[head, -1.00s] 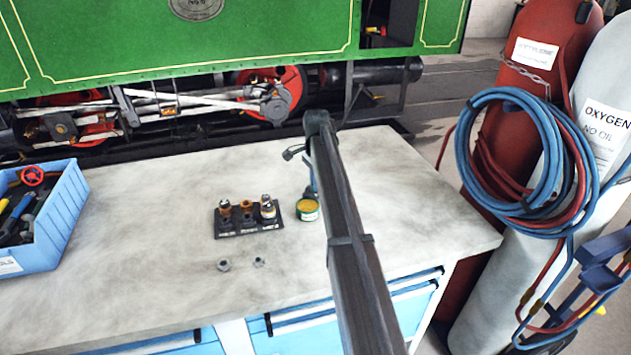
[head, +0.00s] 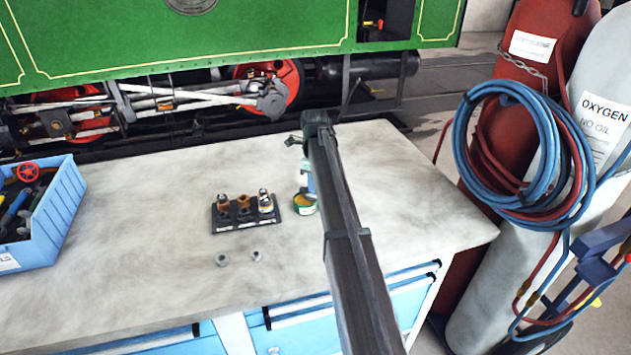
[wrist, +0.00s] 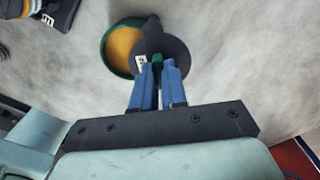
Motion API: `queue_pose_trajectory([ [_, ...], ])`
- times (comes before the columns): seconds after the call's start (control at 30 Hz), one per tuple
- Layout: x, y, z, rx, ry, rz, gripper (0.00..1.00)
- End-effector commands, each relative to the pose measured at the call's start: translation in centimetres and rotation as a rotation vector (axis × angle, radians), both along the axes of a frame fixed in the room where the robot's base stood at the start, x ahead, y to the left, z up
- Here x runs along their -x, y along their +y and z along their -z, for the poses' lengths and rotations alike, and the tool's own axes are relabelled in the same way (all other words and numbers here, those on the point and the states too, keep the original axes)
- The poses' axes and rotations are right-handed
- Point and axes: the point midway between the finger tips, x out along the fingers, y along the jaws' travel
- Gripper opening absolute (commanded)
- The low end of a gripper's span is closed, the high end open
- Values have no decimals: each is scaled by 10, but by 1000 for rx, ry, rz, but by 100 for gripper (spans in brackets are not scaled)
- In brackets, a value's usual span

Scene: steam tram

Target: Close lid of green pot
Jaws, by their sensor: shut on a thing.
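The green pot (head: 305,208) stands on the workbench, beside the black tray, with orange-yellow contents showing. In the wrist view the open pot (wrist: 121,48) is at top centre. A dark round lid (wrist: 172,46) with a small white tag overlaps the pot's right side and leaves the left part uncovered. My gripper (wrist: 157,68) has its blue fingers close together at the lid's near edge, shut on the lid, with a bit of green between them. In the head view my gripper (head: 308,188) is just above the pot, partly hidden by my arm.
A black tray (head: 240,225) with several small fittings stands just left of the pot. Two nuts (head: 238,258) lie in front of it. A blue tool bin (head: 62,215) is at the left. The bench (head: 420,190) is clear to the right; gas cylinders stand beyond its edge.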

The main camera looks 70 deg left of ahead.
Motion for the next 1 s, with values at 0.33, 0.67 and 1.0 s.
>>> queue_pose_trajectory([
  [0.33, 11, -10, 0, 0, 0, 328, 0],
  [0.67, 21, -14, 0, 0, 0, 604, 0],
  [1.0, 28, -14, 0, 0, 0, 770, 0],
])
